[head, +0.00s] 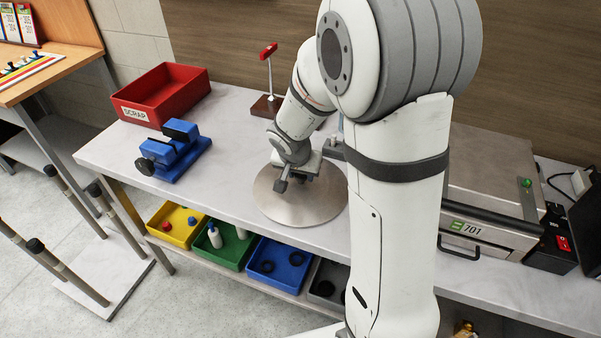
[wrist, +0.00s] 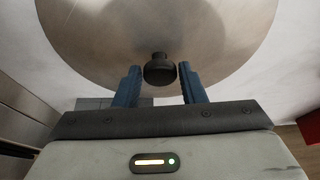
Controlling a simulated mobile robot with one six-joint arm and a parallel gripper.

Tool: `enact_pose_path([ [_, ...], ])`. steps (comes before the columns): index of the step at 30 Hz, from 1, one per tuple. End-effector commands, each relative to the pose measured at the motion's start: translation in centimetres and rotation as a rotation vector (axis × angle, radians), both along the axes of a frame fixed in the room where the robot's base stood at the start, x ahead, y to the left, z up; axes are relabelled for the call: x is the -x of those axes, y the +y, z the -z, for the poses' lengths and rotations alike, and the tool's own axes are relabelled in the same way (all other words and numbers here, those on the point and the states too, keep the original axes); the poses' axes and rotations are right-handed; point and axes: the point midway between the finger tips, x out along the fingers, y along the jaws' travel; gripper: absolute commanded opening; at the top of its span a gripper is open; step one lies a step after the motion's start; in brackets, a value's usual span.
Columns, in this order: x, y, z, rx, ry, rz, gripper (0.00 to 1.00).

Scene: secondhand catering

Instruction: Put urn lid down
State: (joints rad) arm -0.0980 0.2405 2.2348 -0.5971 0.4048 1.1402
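The urn lid (head: 310,206) is a round brushed-metal disc that appears to lie flat on the grey bench top, close to its front edge. In the wrist view, the lid (wrist: 100,45) fills the upper part, with its black knob (wrist: 160,71) at the centre. My gripper (wrist: 159,78) has its two blue fingers on either side of the knob, with a narrow gap showing at each side. The gripper looks open around the knob. In the head view, my gripper (head: 298,178) is over the lid and hides part of it.
A red SCRAP bin (head: 160,92) and a blue vise (head: 174,150) stand to the left on the bench (head: 225,125). A red-topped stand (head: 268,75) is behind my gripper. A metal machine (head: 485,185) is to the right. Coloured bins (head: 222,243) sit below the bench.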

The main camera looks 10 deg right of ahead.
Motion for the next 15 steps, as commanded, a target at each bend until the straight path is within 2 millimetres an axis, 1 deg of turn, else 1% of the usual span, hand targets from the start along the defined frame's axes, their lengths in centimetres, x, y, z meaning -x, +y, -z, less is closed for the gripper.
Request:
enact_pose_path([
  [1,0.00,0.01,-0.03,0.000,0.000,0.000,0.41],
  [5,0.01,0.03,-0.02,0.000,0.000,-0.001,0.52],
  [6,0.01,0.03,-0.03,0.000,0.000,-0.001,0.53],
  [12,0.01,0.05,-0.06,0.000,0.000,-0.001,0.53],
  [15,0.01,0.06,-0.38,0.000,0.001,-0.002,0.53],
])
